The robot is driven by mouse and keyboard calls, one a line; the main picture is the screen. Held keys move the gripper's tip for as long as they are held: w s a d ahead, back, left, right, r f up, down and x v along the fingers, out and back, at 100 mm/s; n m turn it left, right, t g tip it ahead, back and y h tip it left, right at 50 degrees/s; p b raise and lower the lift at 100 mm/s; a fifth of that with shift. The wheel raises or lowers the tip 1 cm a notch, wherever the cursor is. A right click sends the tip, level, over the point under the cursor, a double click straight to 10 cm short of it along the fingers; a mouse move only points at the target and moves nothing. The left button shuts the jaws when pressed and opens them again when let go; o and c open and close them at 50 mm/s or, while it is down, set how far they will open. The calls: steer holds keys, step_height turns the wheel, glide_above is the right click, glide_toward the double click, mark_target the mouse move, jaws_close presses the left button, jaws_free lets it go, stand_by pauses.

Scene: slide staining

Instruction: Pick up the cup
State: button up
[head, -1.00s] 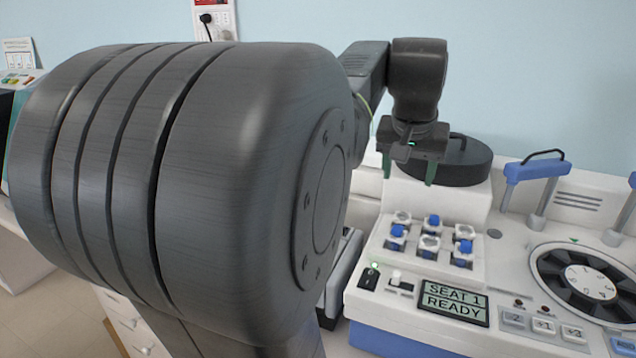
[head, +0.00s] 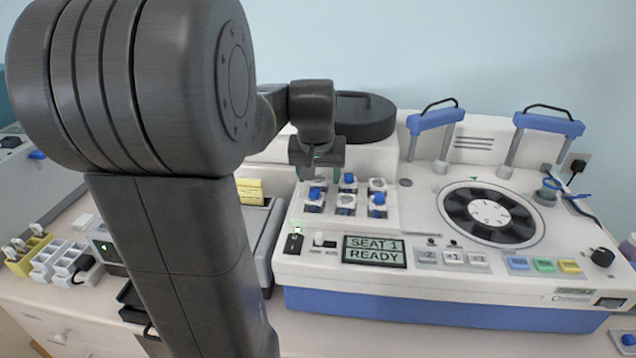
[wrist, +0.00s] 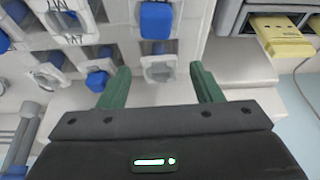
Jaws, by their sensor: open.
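The white stainer (head: 440,278) has a block of several small seats, some holding blue-topped pieces. One blue piece sits at the front left (head: 315,194), one at the back middle (head: 348,178) and one at the right (head: 377,198). I cannot tell whether one of these is the cup. My gripper (head: 318,164) is open just above and behind the block. In the wrist view its green fingers (wrist: 160,69) are apart with nothing held between them. A pale, empty-looking seat (wrist: 158,70) shows between the fingertips, with a blue piece (wrist: 156,20) beyond it.
The display (head: 375,251) reads "SEAT 1 READY". A round dark rotor (head: 461,217) and two blue-handled frames (head: 437,120) stand to the right. A black round lid (head: 365,118) is behind my gripper. A yellow block (head: 250,191) and white racks (head: 62,259) lie left.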

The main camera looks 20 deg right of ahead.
steer(key=shift+w+d+f, duration=0.1)
steer(key=shift+f, duration=0.25)
steer(key=c, duration=1)
steer(key=shift+c, duration=0.2)
steer(key=shift+r, duration=0.15)
